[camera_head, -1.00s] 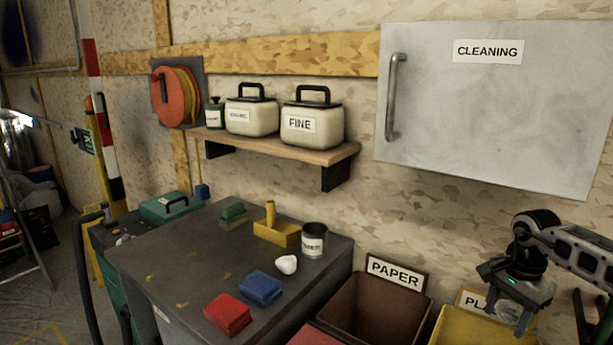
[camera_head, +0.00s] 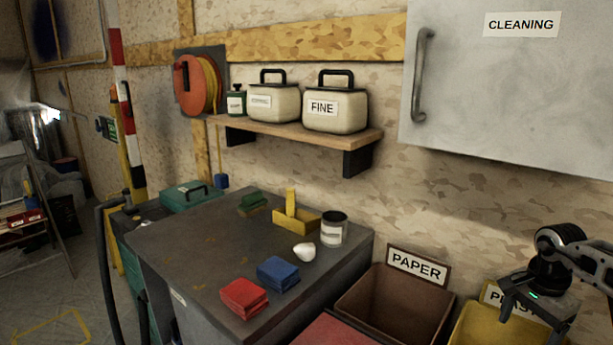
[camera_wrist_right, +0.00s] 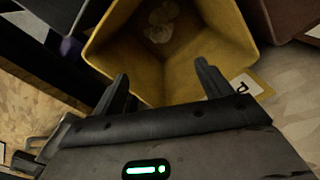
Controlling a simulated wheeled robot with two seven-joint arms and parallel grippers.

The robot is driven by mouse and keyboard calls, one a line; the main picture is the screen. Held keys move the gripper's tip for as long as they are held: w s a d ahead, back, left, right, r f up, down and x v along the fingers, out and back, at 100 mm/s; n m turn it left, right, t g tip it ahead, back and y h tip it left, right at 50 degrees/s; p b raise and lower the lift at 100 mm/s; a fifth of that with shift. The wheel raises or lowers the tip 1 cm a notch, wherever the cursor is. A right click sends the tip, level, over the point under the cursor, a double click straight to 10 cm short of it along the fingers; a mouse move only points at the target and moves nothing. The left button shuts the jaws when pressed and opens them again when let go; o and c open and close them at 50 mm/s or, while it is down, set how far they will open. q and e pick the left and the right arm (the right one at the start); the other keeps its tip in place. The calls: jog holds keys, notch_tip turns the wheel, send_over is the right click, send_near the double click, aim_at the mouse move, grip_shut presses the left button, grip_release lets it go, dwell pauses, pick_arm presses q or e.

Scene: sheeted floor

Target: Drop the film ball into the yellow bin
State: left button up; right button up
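The yellow bin (camera_head: 480,328) stands at the lower right of the head view, beside the brown bin. The right wrist view looks down into the yellow bin (camera_wrist_right: 215,50). A pale, see-through crumpled film ball (camera_wrist_right: 161,22) lies inside it, against the far part of the interior. My right gripper (camera_head: 532,318) is above the yellow bin, partly covering its label. In the right wrist view its two fingers (camera_wrist_right: 165,85) are spread apart with nothing between them. My left gripper is not in view.
A brown bin (camera_head: 365,308) labelled PAPER adjoins the yellow bin. The grey cabinet top (camera_head: 205,250) holds a white crumpled ball (camera_head: 304,252), red cloths (camera_head: 243,297), blue cloths (camera_head: 278,274) and a can (camera_head: 333,230). A wall cabinet (camera_head: 500,100) hangs above the bins.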

jog(key=shift+r, duration=0.1)
notch_tip(320, 180, up, 7)
jog(key=shift+r+b, duration=0.2)
jog(key=shift+b, duration=0.2)
